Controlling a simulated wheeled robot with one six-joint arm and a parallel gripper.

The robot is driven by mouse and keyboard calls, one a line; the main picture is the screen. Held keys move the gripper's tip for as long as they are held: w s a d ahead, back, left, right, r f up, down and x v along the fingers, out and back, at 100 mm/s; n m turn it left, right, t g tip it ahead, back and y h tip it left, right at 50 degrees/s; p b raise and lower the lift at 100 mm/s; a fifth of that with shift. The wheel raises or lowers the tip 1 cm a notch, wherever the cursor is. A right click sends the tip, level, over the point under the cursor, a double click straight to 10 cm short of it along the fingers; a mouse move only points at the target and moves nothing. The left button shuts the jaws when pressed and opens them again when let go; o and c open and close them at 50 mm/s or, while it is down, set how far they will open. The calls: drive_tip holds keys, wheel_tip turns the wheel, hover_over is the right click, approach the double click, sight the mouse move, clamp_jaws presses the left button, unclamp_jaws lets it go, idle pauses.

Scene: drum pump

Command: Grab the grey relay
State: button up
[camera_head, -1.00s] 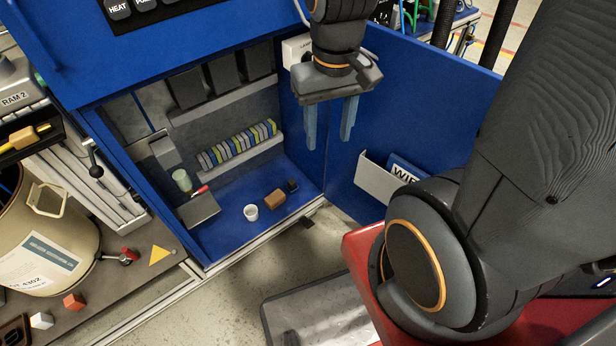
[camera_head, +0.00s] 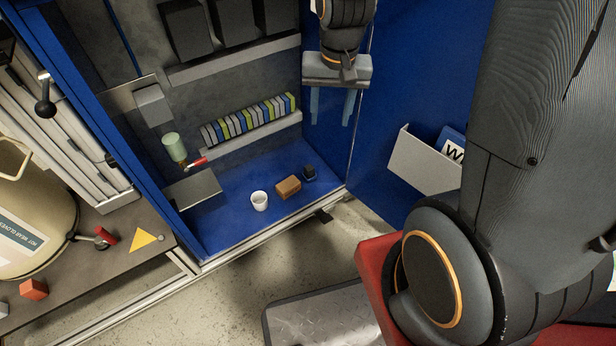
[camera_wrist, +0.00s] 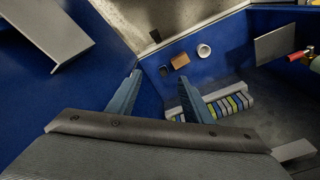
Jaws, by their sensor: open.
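A small dark grey block (camera_head: 309,173) stands on the blue floor of the cabinet, near its front right corner; it looks like the relay, though I cannot read any marking. It also shows in the wrist view (camera_wrist: 164,71), just beyond and between my fingertips. My gripper (camera_head: 331,120) is open and empty, pointing down at the cabinet's right side, higher than the block and apart from it. In the wrist view my gripper's two blue-grey fingers (camera_wrist: 159,79) are spread wide. Nothing hides the block.
A brown block (camera_head: 288,187) and a white cup (camera_head: 259,201) stand left of the dark block. A row of terminal blocks (camera_head: 249,118) sits behind. The open blue door (camera_head: 420,90) with a white pocket (camera_head: 420,165) is to the right. A grey plate (camera_head: 193,189) is left.

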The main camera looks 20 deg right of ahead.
drive_tip(key=w+f+m+b, duration=0.25)
drive_tip(key=w+f, duration=0.35)
drive_tip(key=f, duration=0.3)
drive_tip(key=w+f+m+b, duration=0.2)
drive_tip(key=w+f+m, duration=0.2)
drive_tip(key=w+f, duration=0.4)
drive_tip(key=m+g+b, duration=0.1)
drive_tip(key=m+b, duration=0.1)
drive_tip(key=m, duration=0.1)
approach(309, 168)
drive_tip(key=shift+m, duration=0.75)
wheel_tip(309, 168, down, 5)
drive_tip(key=shift+w+f+b, duration=0.1)
drive_tip(key=shift+b, duration=0.6)
drive_tip(key=shift+w+d+f+b, duration=0.1)
drive_tip(key=shift+f+b, duration=0.95)
drive_tip(key=shift+f, duration=1.6)
drive_tip(key=shift+r, duration=0.1)
drive_tip(key=c, duration=1.1)
